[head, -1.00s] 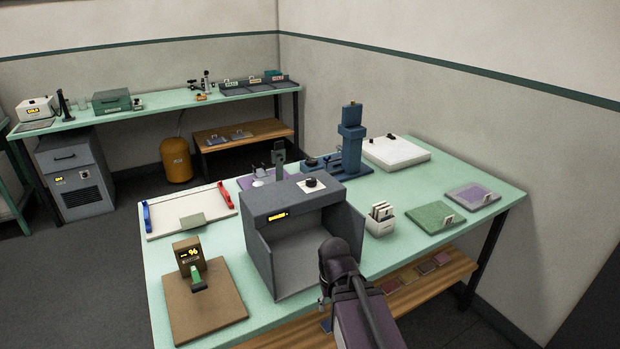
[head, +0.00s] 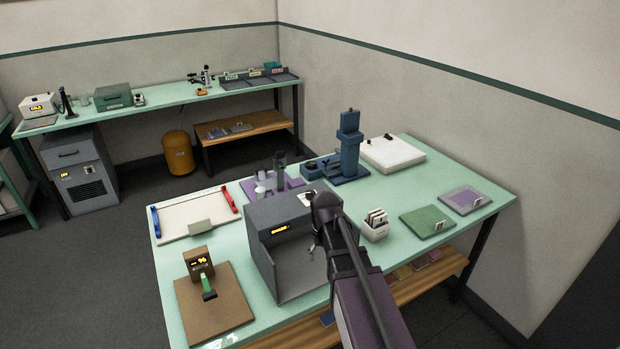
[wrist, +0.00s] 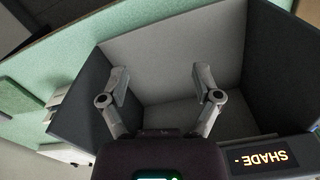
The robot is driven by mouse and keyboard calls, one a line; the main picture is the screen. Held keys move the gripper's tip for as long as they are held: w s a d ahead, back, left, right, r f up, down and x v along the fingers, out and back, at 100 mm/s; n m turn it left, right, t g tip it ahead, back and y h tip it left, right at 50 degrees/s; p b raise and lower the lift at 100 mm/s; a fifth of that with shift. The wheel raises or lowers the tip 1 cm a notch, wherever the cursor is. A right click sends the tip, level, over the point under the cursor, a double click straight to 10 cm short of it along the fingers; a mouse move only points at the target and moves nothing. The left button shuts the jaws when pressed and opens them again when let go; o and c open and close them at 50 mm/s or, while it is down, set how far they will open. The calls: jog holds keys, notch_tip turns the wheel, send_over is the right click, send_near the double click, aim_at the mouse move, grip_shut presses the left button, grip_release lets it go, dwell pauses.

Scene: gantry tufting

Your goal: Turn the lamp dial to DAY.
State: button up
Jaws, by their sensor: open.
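The lamp box is a dark grey, open-fronted booth (head: 262,250) on the mint table. Its lit display (wrist: 266,159) reads "SHADE" in the wrist view. The lamp dial sits on a white plate (head: 304,198) on top of the booth; in the head view my arm's end covers much of it, and it does not show in the wrist view. My gripper (wrist: 162,73) is open and empty, with its two fingers spread before the booth's grey interior. In the head view my wrist is at the booth's upper right front, and the fingers are hard to make out.
A card holder (head: 375,229) stands just right of the booth. A blue press (head: 349,150) and purple stand (head: 279,180) are behind. Green and purple pads lie at right.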

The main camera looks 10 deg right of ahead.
notch_tip(320, 180, up, 23)
jog(key=p, duration=2.2)
send_over(310, 192)
jog(key=shift+n+b, duration=0.3)
jog(key=shift+f, duration=0.2)
notch_tip(310, 192, down, 13)
jog(key=b, duration=1.3)
jog(key=shift+f+b, duration=0.15)
jog(key=shift+b, duration=0.2)
jog(key=shift+s, duration=0.1)
grip_shut()
jog(key=shift+a, duration=0.2)
jog(key=shift+d, duration=0.2)
